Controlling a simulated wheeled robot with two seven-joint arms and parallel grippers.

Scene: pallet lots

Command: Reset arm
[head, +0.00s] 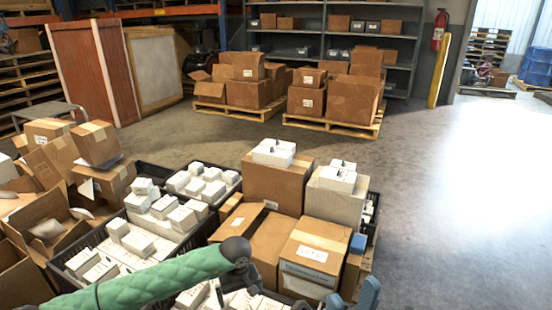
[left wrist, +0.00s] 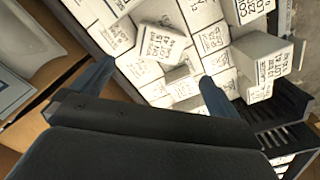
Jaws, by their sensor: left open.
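Nothing sits gripped between the fingers.
Black crates of small white boxes (head: 138,243) stand in front. Large cardboard boxes (head: 277,185) stand right of them, open cartons (head: 42,222) left. Loaded pallets (head: 333,125) and shelves (head: 335,42) stand behind. The floor (head: 470,190) on the right is clear.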

